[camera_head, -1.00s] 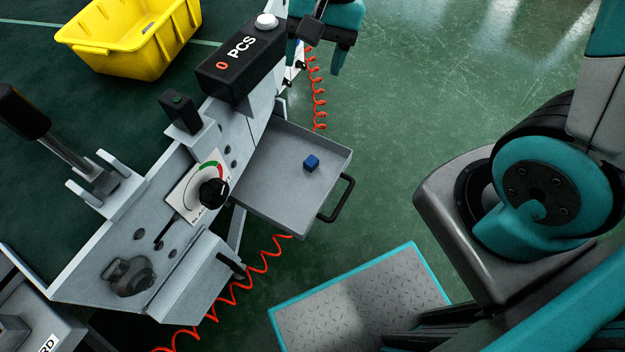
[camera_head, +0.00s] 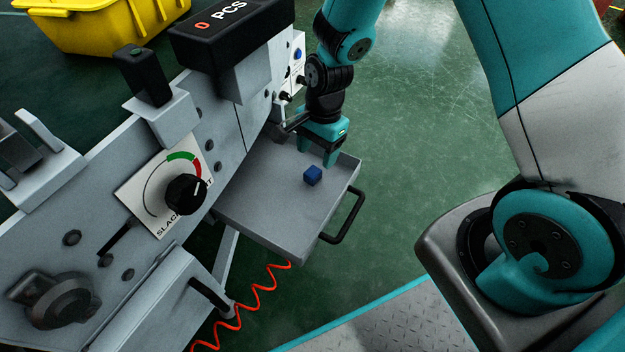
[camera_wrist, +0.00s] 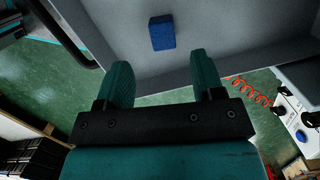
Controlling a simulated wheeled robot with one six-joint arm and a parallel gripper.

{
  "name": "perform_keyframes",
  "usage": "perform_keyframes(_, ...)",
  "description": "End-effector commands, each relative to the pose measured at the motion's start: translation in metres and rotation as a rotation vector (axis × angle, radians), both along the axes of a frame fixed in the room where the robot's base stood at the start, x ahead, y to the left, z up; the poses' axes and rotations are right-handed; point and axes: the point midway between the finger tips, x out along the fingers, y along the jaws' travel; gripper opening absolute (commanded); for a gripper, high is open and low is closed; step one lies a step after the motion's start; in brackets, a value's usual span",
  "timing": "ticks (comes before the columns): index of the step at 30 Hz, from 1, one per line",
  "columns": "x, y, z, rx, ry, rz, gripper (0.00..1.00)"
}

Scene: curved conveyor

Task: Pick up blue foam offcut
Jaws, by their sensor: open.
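The blue foam offcut (camera_head: 312,175) is a small dark blue block lying on the floor of a grey pull-out tray (camera_head: 262,205). In the wrist view the offcut (camera_wrist: 162,33) lies beyond my fingertips, roughly in line with the gap between them. My gripper (camera_head: 317,155) is teal, open and empty, above the far part of the tray beside the offcut. It also shows in the wrist view (camera_wrist: 163,75), with its two fingers apart. The offcut is fully visible and apart from the fingers.
The tray has low walls and a black handle (camera_head: 345,217) on its right. A grey machine panel with a black knob (camera_head: 186,194) and a PCS counter box (camera_head: 228,28) stands close left of my gripper. A red coiled cable (camera_head: 250,300) hangs below. Green floor lies open to the right.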

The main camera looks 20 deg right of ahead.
Motion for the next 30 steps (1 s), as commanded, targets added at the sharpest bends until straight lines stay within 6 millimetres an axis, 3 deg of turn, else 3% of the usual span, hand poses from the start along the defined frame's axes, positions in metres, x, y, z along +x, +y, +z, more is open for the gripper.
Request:
perform_keyframes(1, 0.0, 0.001, -0.009, 0.0, 0.001, 0.0, 0.62)
perform_keyframes(8, -0.001, 0.003, -0.021, 0.0, 0.0, 0.001, 0.62)
perform_keyframes(18, -0.002, 0.011, -0.067, 0.0, 0.0, 0.0, 0.62)
perform_keyframes(25, -0.002, 0.011, -0.067, 0.0, -0.001, 0.0, 0.62)
perform_keyframes(30, -0.002, 0.011, -0.067, 0.0, -0.001, 0.001, 0.25)
